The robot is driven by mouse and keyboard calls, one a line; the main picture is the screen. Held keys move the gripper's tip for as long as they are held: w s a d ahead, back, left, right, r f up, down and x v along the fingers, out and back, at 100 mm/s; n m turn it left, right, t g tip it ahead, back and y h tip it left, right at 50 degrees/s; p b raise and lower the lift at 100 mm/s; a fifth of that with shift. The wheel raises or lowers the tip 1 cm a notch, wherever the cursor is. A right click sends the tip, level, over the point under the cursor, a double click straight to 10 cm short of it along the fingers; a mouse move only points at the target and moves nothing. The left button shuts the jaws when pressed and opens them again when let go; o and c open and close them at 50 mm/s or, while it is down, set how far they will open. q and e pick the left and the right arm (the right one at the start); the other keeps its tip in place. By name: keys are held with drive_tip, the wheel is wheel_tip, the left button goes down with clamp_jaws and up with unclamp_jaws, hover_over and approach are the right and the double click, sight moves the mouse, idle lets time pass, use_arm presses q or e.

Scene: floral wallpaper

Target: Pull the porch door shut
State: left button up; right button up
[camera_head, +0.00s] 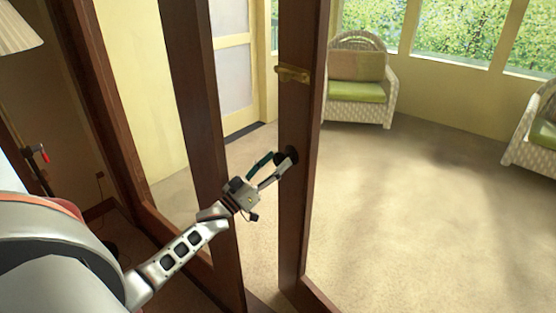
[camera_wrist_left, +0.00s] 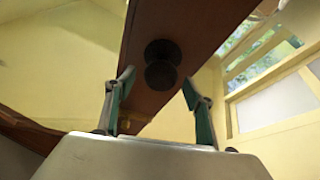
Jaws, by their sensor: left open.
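The porch door (camera_head: 293,220) is a brown wooden frame that stands open, with the sunny porch behind it. A dark round knob (camera_head: 292,153) sits on its stile, with a brass latch (camera_head: 292,74) higher up. My left gripper (camera_head: 277,163) is open, its fingertips close to the knob. In the left wrist view the knob (camera_wrist_left: 161,65) lies just ahead of and between the spread fingers of the gripper (camera_wrist_left: 157,88). I cannot tell if a finger touches it. My right gripper is not in view.
A brown post (camera_head: 190,80) stands left of the door, near my left arm. Wicker chairs with green cushions stand at the back (camera_head: 358,92) and far right (camera_head: 541,135). The carpet (camera_head: 420,220) right of the door is clear. A lampshade (camera_head: 16,28) is at top left.

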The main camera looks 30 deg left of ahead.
use_arm(q)
drive_tip(key=shift+w+d+r, duration=0.15)
drive_tip(key=shift+w+r, duration=0.1)
drive_tip(key=shift+w, duration=0.4)
